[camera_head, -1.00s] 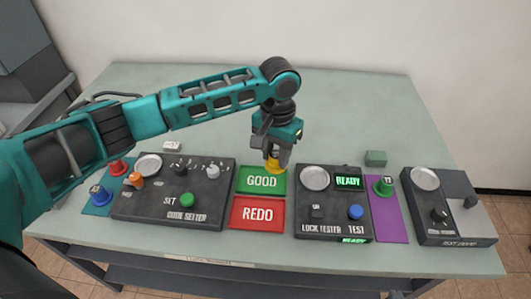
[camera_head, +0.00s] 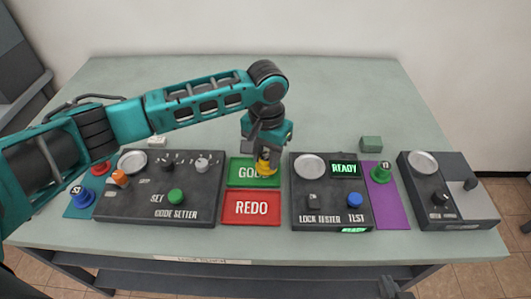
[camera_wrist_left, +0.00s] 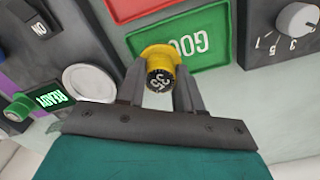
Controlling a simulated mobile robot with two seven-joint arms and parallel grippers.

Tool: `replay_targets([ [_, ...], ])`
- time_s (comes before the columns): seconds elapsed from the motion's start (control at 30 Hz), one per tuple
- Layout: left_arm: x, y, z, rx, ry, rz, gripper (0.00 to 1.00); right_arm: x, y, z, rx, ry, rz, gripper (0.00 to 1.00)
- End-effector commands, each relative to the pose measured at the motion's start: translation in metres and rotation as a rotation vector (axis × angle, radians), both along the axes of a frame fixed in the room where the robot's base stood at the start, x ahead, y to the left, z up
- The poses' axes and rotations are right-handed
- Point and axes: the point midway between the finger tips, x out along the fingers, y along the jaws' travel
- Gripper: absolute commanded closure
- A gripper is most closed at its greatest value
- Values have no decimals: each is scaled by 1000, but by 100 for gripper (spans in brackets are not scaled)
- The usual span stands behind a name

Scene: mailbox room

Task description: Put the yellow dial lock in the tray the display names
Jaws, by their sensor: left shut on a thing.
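The yellow dial lock (camera_head: 265,168) is between the fingers of my left gripper (camera_head: 264,158), over the right part of the green GOOD tray (camera_head: 240,181). In the left wrist view the fingers (camera_wrist_left: 160,92) are shut on the lock (camera_wrist_left: 158,56), its black dial toward the camera and the GOOD tray (camera_wrist_left: 200,45) behind it. I cannot tell whether the lock touches the tray floor. The red REDO tray (camera_head: 251,220) is in front and empty. The tester's display (camera_head: 344,169) reads READY in green. A dark tip at the bottom edge seems to be my right gripper (camera_head: 388,287).
The code setter (camera_head: 150,205) stands left of the trays, the lock tester (camera_head: 330,222) right. A green lock (camera_head: 383,170) is on a purple mat (camera_head: 390,210). Blue (camera_head: 82,195) and red (camera_head: 101,168) locks are at left. Another grey station (camera_head: 455,220) stands far right.

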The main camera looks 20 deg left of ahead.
Motion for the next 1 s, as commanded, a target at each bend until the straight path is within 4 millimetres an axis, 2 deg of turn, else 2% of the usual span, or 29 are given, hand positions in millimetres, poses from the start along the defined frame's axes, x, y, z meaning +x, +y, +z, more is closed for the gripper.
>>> replay_targets([
  [0.47,0,0,1,0,0,0,100,0,0,2,0,0,0,100],
  [1.0,0,0,2,-1,0,0,100,0,0,13,1,-1,1,100],
])
